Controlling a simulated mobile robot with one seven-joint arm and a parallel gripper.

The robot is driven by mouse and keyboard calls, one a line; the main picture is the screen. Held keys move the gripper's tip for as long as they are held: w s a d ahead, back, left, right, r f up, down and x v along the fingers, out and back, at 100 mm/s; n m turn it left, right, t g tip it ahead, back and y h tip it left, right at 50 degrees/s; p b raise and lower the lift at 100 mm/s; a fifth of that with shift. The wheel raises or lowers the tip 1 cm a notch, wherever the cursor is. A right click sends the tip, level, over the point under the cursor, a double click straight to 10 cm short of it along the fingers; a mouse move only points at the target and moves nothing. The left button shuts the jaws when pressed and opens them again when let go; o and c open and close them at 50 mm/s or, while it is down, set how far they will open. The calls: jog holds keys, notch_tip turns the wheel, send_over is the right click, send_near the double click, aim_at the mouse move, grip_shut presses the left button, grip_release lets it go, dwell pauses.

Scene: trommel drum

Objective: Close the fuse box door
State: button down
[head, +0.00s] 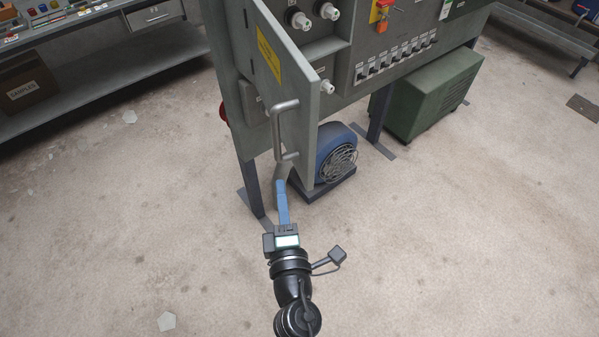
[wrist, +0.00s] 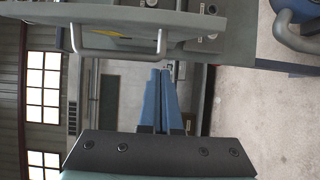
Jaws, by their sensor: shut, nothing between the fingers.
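The fuse box door (head: 303,130) is a grey panel with a yellow label, swung open and standing out from the grey cabinet (head: 347,45) toward me. A grey bar handle (head: 284,130) is on its outer left face, near the free edge. My gripper (head: 281,184) has blue fingers, shut with nothing between them. In the head view it is just below the handle's lower end; contact cannot be told. In the wrist view the fingers (wrist: 161,72) point past the handle (wrist: 120,48), which crosses above them along the door (wrist: 205,22).
A blue motor with a fan grille (head: 337,160) sits on the floor under the cabinet, right of the door. A green box unit (head: 430,95) stands farther right. A workbench (head: 110,55) is at the back left. The floor around my arm is clear.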

aim_at(297, 157)
jog(key=w, duration=0.3)
jog(key=shift+d+r, duration=0.15)
jog(key=shift+d, duration=0.05)
jog(key=shift+w+d+p, duration=0.15)
jog(key=shift+d+p, duration=0.15)
jog(key=shift+d, duration=0.25)
jog(key=shift+w+d+p, duration=0.15)
jog(key=shift+d+p, duration=0.15)
jog(key=shift+d, duration=0.25)
jog(key=shift+w+d, duration=0.15)
jog(key=shift+d, duration=0.35)
jog(key=shift+d, duration=0.1)
